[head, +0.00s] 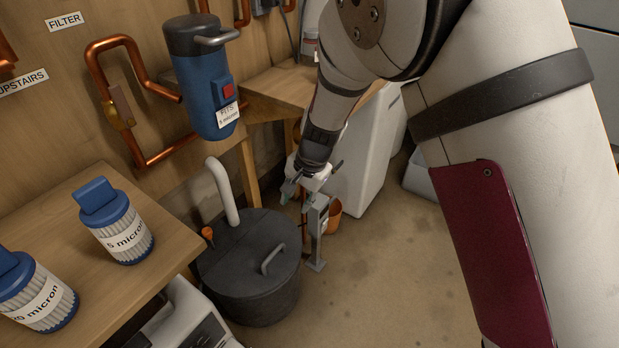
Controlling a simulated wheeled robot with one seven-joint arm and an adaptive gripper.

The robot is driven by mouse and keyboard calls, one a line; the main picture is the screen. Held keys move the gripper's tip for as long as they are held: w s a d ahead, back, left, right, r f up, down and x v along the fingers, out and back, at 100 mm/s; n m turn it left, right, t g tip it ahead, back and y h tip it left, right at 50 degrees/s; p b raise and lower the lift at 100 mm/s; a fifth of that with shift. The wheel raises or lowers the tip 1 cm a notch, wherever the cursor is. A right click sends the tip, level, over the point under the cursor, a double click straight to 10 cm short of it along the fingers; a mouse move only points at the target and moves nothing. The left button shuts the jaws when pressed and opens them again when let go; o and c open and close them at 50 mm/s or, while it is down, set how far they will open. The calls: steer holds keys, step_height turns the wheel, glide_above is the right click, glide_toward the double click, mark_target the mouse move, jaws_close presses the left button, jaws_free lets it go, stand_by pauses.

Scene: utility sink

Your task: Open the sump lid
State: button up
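The sump (270,306) is a dark grey round tub on the floor. Its lid (236,258) lies flat on top, with a raised grey bar handle (271,259) at its right side. A white pipe (224,190) rises from the lid's back. My gripper (290,190) is above and beyond the lid's back right edge, apart from the handle. My gripper is small in the view, and I cannot tell whether its fingers are open or shut. Nothing shows clearly between them.
A small grey metal stand (316,232) and an orange pot (333,217) are right of the sump. A wooden bench (165,232) with filter cartridges (122,232) is at left. A blue filter housing (203,85) hangs above. The floor (400,270) in front right is clear.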

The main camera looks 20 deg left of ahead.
steer(key=d+p+v, duration=0.1)
steer(key=v, duration=0.6)
steer(key=shift+f, duration=0.15)
steer(key=shift+w+d, duration=0.15)
